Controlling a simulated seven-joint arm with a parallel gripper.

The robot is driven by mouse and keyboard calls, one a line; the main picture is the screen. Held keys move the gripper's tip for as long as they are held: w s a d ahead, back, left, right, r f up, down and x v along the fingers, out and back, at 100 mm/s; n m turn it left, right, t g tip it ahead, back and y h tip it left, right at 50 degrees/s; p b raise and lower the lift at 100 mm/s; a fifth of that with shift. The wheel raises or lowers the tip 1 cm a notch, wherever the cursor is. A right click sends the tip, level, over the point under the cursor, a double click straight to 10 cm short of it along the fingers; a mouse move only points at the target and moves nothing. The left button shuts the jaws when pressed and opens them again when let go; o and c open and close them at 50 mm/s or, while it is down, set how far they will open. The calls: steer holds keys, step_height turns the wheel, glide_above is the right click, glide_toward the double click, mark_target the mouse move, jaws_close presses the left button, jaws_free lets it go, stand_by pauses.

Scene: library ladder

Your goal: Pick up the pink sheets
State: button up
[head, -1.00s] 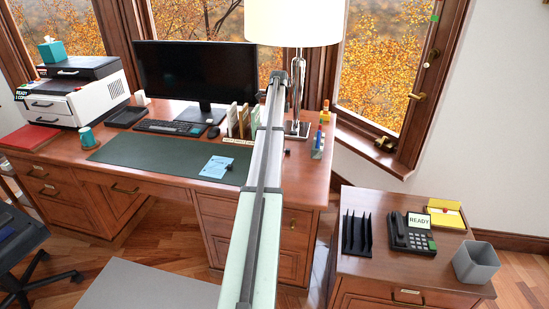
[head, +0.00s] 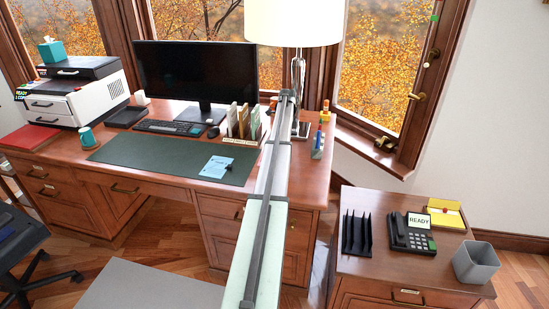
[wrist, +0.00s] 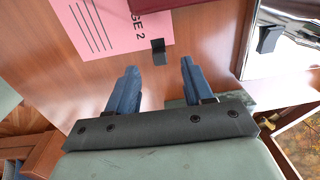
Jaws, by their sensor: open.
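Pink sheets (wrist: 95,25) with black lines and partly visible lettering ending in "GE 2" lie flat on the wooden surface at the upper left of the wrist view. A small black block (wrist: 158,45) sits at their right edge, perhaps a clip. My gripper (wrist: 160,67) is open, its two blue fingers apart with nothing between them. The fingertips are just below the black block in the picture, apart from the sheets. In the head view my arm hides the gripper, and I cannot make out the pink sheets there.
A shiny metal base (wrist: 295,35) and a dark block (wrist: 268,40) are at the upper right of the wrist view. A dark red item (wrist: 148,4) lies at its top edge. The desk also bears a lamp (head: 298,75), a monitor (head: 195,75), upright files (head: 240,122) and a green mat (head: 130,152).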

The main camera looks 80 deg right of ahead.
steer(key=shift+w+f, duration=0.2)
steer(key=shift+f, duration=2.35)
steer(key=shift+c, duration=0.5)
jaws_close()
